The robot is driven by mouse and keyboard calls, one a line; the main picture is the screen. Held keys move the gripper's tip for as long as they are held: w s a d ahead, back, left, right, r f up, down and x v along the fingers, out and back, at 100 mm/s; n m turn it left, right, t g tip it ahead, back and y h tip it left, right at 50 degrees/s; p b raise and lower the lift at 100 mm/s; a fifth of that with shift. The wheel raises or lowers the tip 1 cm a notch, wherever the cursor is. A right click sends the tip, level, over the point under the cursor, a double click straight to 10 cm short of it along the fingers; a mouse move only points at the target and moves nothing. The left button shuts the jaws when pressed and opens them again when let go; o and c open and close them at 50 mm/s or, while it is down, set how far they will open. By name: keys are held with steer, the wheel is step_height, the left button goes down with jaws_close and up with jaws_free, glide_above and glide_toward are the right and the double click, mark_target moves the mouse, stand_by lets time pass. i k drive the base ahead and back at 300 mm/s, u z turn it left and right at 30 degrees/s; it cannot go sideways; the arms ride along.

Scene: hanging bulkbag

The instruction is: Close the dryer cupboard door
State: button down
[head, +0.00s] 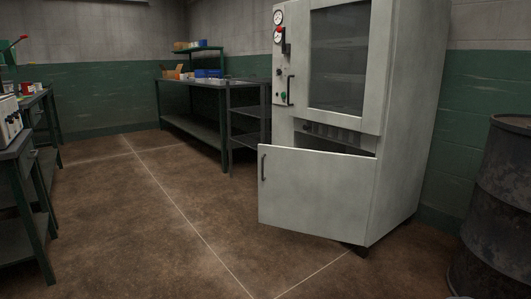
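The dryer (406,120) is a tall pale grey cabinet right of centre in the head view, with gauges and a glass upper door (339,60). Its lower cupboard door (315,197) stands partly open, swung out toward me, with its hinge side at the right. A dark gap shows above the door's top edge, between it and the cabinet. A dark vertical handle (263,167) is on the door's left edge. The glass upper door looks shut. My gripper is not in view.
A dark rusty barrel (500,200) stands at the right. A green workbench (192,84) with boxes is at the back, beside a dark shelf unit (246,115). Another bench (22,200) with equipment is at the left. The brown floor (150,220) between is clear.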

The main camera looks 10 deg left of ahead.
mark_target(319, 194)
steer(key=u, duration=0.85)
steer(key=i, duration=1.55)
steer(key=z, duration=0.65)
